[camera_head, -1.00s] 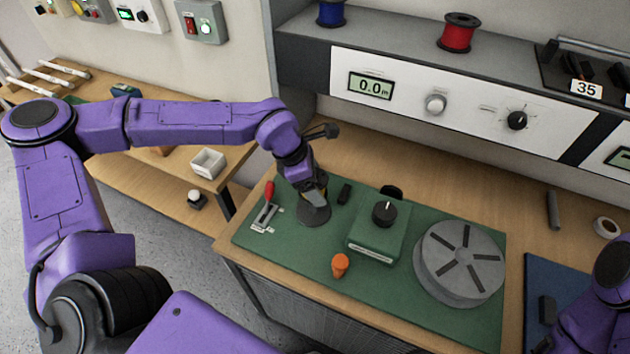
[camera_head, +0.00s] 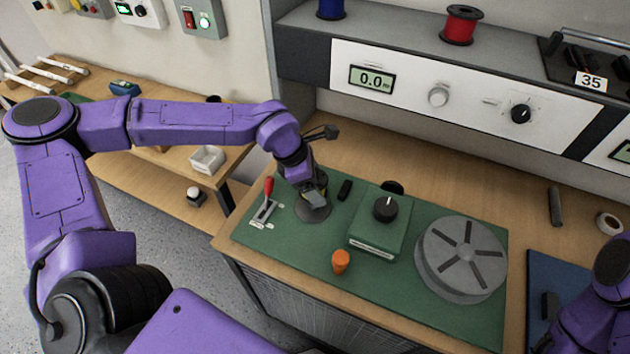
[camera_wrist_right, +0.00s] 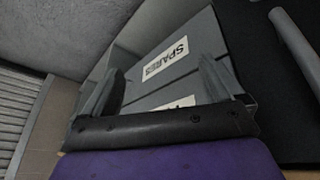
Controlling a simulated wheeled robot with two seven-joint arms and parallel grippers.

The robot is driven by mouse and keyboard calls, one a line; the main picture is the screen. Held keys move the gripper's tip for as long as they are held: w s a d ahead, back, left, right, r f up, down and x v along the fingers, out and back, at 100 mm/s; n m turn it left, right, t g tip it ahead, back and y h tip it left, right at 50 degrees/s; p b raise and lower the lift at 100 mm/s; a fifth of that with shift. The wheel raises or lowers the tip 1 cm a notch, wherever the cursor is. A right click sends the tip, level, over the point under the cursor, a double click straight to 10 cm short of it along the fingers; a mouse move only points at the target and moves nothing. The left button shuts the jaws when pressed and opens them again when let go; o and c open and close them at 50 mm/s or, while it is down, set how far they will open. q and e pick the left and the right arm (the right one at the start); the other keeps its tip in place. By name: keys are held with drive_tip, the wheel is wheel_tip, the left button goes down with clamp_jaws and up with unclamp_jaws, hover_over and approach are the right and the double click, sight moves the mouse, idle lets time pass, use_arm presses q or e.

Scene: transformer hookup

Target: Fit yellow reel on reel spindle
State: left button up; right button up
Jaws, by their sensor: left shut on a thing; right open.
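My left gripper (camera_head: 314,197) points down at the back left of the green mat (camera_head: 270,252). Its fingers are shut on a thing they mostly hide. A dark round disc (camera_head: 313,214) shows right under the fingers at mat level; I cannot tell whether it is a reel flange or the spindle's base. No yellow winding shows, and no bare spindle can be made out. My right gripper (camera_wrist_right: 160,85) is open and empty in the right wrist view, above a grey box (camera_wrist_right: 150,62) labelled SPARES.
A red-handled lever (camera_head: 267,200) stands left of the left gripper. To the right are a green box with a black knob (camera_head: 383,210), an orange peg (camera_head: 340,262) and a large grey slotted drum (camera_head: 462,258). Blue (camera_head: 331,9) and red (camera_head: 460,25) reels stand on the shelf.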

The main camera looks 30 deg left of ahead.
use_arm(q)
drive_tip(key=shift+f+b, duration=1.65)
drive_tip(key=shift+f, duration=1.2)
drive_tip(key=o, duration=1.4)
drive_tip(key=shift+c, duration=0.2)
drive_tip(key=shift+r, duration=0.1)
wheel_tip(320, 180, up, 5)
drive_tip(key=p, duration=0.5)
drive_tip(key=v, duration=1)
drive_tip(key=shift+r+b, duration=0.2)
drive_tip(key=shift+b, duration=0.15)
